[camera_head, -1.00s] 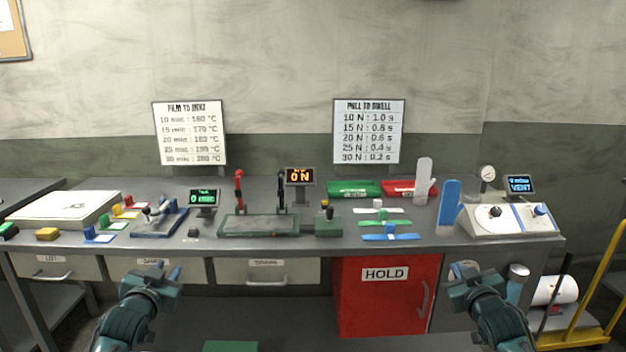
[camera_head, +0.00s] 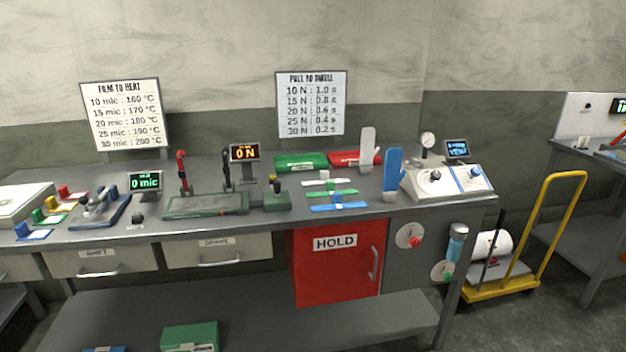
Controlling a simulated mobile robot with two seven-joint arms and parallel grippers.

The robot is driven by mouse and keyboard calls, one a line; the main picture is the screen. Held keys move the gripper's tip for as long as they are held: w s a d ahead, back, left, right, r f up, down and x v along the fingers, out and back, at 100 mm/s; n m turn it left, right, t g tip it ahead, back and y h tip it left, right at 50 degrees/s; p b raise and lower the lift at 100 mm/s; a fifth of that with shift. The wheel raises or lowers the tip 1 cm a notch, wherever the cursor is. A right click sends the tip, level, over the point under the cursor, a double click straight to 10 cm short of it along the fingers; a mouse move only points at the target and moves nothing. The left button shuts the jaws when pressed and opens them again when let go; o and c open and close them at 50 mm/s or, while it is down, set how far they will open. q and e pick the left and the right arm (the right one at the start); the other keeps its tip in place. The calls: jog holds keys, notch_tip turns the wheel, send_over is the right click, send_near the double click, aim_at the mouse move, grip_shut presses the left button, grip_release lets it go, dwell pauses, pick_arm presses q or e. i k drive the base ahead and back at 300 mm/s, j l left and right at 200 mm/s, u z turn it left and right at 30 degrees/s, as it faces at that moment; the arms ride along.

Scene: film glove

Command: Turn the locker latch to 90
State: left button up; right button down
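The red locker (camera_head: 330,272) with a HOLD label sits under the bench, its door shut. A grey handle (camera_head: 374,263) stands on the right part of its door. On the grey panel just right of the locker is a round white dial with a red knob (camera_head: 415,241). Lower right is a second round dial with a green knob (camera_head: 447,275). I cannot tell which of these parts is the latch, and dial markings are too small to read. Neither of my grippers is in view.
The bench top (camera_head: 240,222) carries a green-based press, colored trays, glove forms and a control box (camera_head: 447,182). A blue bottle (camera_head: 456,243) hangs beside the dials. A yellow cart (camera_head: 500,288) with a white roll stands right of the bench. Floor between cart and right table looks clear.

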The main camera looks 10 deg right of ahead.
aim_at(413, 241)
jog(key=i+l, duration=0.15)
jog(key=i, duration=0.3)
jog(key=i+l+z, duration=0.1)
jog(key=i, duration=0.35)
